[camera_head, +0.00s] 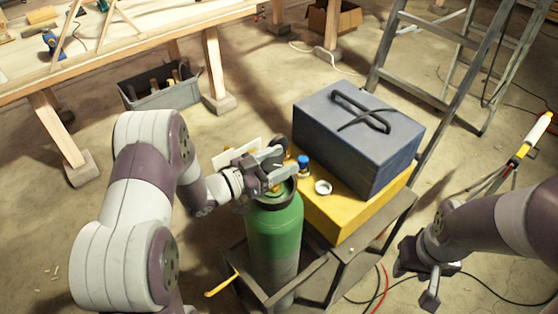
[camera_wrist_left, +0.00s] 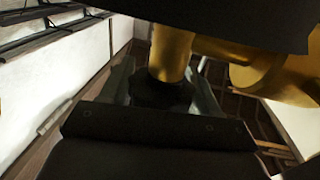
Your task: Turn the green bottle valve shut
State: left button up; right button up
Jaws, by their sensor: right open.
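The green bottle (camera_head: 274,235) stands upright in a dark metal frame, with a dark collar at its top. My left gripper (camera_head: 284,166) is at the bottle's top, its fingers apart around the valve area, which it largely hides in the head view. In the left wrist view, brass valve parts (camera_wrist_left: 171,50) and a dark round knob (camera_wrist_left: 160,92) show between the two fingers of my left gripper (camera_wrist_left: 165,95). Whether the fingers press on the knob is not clear. My right gripper (camera_head: 418,283) is open and empty at the lower right, away from the bottle.
A yellow box (camera_head: 347,212) beside the bottle carries a dark blue case (camera_head: 350,140), a blue-capped item (camera_head: 303,163) and a white ring (camera_head: 323,187). A stepladder (camera_head: 440,100) stands behind. A workbench (camera_head: 130,45) is at the upper left. Cables lie on the floor at lower right.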

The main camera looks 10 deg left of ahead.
pick_arm(q)
jog(key=shift+f+m+g+h+b, duration=0.1)
jog(key=shift+m+g+h+b, duration=0.2)
jog(key=shift+g, duration=0.1)
jog(key=shift+d+m+g+h, duration=0.1)
jog(key=shift+m+g+h, duration=0.4)
jog(key=shift+g, duration=0.1)
jog(key=o, duration=1)
jog(key=shift+s, duration=0.1)
jog(key=shift+c, duration=0.2)
jog(key=r, duration=0.2)
jog(key=d+r+b, duration=0.1)
jog(key=r, duration=0.1)
jog(key=shift+s+r+b, duration=0.1)
jog(key=shift+r+b, duration=0.2)
jog(key=s+d+r+b, duration=0.2)
jog(key=d+r, duration=0.4)
jog(key=d, duration=0.4)
jog(key=shift+s+r, duration=0.3)
jog(key=shift+s, duration=0.3)
jog(key=shift+d, duration=0.1)
